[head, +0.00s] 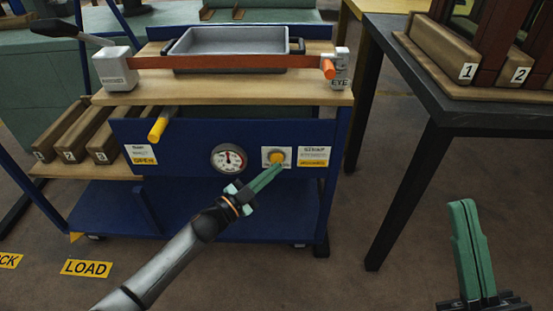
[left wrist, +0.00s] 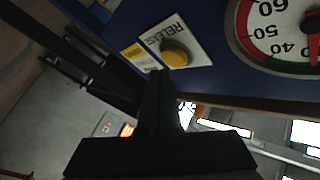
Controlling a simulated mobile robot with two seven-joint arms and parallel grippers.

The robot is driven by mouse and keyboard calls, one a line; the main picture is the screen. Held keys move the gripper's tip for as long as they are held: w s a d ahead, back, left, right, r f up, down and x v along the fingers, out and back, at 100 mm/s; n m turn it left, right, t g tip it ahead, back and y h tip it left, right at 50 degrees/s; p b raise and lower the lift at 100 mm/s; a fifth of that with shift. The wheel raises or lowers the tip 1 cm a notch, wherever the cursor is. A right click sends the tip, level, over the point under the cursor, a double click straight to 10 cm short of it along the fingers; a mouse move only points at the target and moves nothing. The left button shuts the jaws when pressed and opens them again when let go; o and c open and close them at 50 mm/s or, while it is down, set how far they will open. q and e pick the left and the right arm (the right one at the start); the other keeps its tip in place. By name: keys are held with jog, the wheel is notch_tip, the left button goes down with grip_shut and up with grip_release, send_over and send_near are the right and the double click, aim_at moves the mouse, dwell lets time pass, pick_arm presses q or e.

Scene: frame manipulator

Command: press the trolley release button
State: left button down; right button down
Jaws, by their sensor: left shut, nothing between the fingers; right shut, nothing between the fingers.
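The release button is a round yellow knob (head: 277,157) on a white plate, on the blue front panel of the trolley (head: 190,140). In the left wrist view the yellow button (left wrist: 175,55) sits on a plate lettered RELEASE. My left gripper (head: 278,168) is shut and empty, its green fingertips at the lower edge of the button in the head view. In the left wrist view the dark fingers (left wrist: 165,78) end just below the button; I cannot tell whether they touch it. My right gripper (head: 462,204) is shut and empty at the lower right, well away from the trolley.
A round gauge (head: 229,159) sits left of the button. A yellow-ended handle (head: 158,128) juts from the panel. A red bar (head: 230,62) crosses the trolley top before a grey tray (head: 232,42). A dark table (head: 460,115) stands at the right; floor between is clear.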

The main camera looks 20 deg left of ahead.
pick_arm(q)
jog(key=shift+w+a, duration=0.15)
jog(key=shift+w, duration=0.25)
jog(key=shift+w+a, duration=0.15)
jog(key=shift+w, duration=0.25)
dwell(0.8)
jog(key=shift+s, duration=0.1)
jog(key=shift+s+d+p, duration=0.25)
jog(key=shift+s+p, duration=0.1)
jog(key=shift+s, duration=0.35)
jog(key=s+p, duration=0.1)
jog(key=s, duration=0.1)
jog(key=s+d+p, duration=0.1)
jog(key=s, duration=0.2)
jog(key=shift+d+p, duration=0.2)
jog(key=shift+p, duration=0.1)
dwell(0.5)
